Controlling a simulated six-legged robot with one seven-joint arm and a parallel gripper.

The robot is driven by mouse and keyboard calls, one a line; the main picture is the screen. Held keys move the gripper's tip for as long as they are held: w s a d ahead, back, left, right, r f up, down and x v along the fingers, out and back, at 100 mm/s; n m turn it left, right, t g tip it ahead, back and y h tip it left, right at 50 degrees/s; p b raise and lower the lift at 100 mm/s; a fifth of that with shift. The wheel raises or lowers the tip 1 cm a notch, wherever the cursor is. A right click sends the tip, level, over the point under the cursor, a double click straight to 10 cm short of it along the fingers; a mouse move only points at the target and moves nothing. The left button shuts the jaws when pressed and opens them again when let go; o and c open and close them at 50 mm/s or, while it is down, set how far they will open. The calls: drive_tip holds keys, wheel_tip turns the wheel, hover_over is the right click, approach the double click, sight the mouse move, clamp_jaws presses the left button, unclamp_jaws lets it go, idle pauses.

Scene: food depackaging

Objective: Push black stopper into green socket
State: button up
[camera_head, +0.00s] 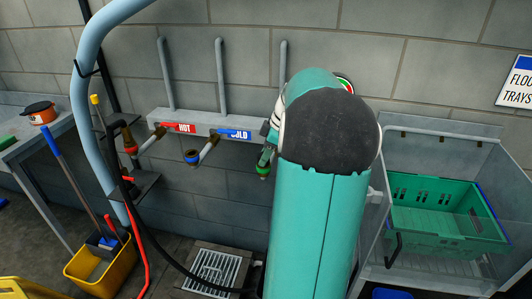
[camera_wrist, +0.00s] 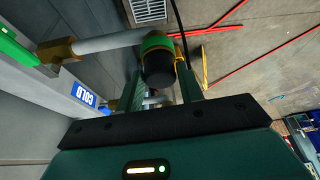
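The green socket (camera_wrist: 157,42) is a green ring with a brass rim at the end of a grey pipe. In the head view the socket (camera_head: 263,170) hangs on the wall to the right of the COLD sign. The black stopper (camera_wrist: 159,70) is at the socket's mouth in the wrist view; how deep it sits is unclear. My gripper (camera_wrist: 161,72) has a green finger on each side of the stopper and looks shut on it. In the head view my teal arm covers part of this area and the stopper cannot be made out.
The red HOT sign (camera_head: 180,127) and blue COLD sign (camera_head: 235,134) mark two other outlets on the wall. A floor drain (camera_head: 213,268) lies below. A green crate (camera_head: 450,218) sits in a metal basin at right. A yellow bucket (camera_head: 97,268) stands at left. A dark hose passes nearby.

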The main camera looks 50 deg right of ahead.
drive_tip(key=o, duration=0.4)
drive_tip(key=shift+c, duration=0.2)
drive_tip(key=shift+r, duration=0.1)
drive_tip(key=v, duration=1.3)
drive_tip(key=shift+r, duration=0.3)
drive_tip(key=w+a+m+h, duration=0.1)
drive_tip(key=w+a, duration=0.2)
drive_tip(key=a, duration=0.9)
drive_tip(key=w+a+m+h, duration=0.1)
drive_tip(key=w+a+m, duration=0.15)
drive_tip(key=a, duration=1.05)
drive_tip(key=s+a+f+m, duration=0.1)
drive_tip(key=s+a+f, duration=0.3)
drive_tip(key=a, duration=0.5)
drive_tip(key=s+a+f+m+t, duration=0.1)
drive_tip(key=s+a+f, duration=0.2)
drive_tip(key=a, duration=0.7)
drive_tip(key=shift+s+a+f+t, duration=0.2)
drive_tip(key=shift+s+f+t, duration=0.15)
drive_tip(key=shift+s, duration=0.4)
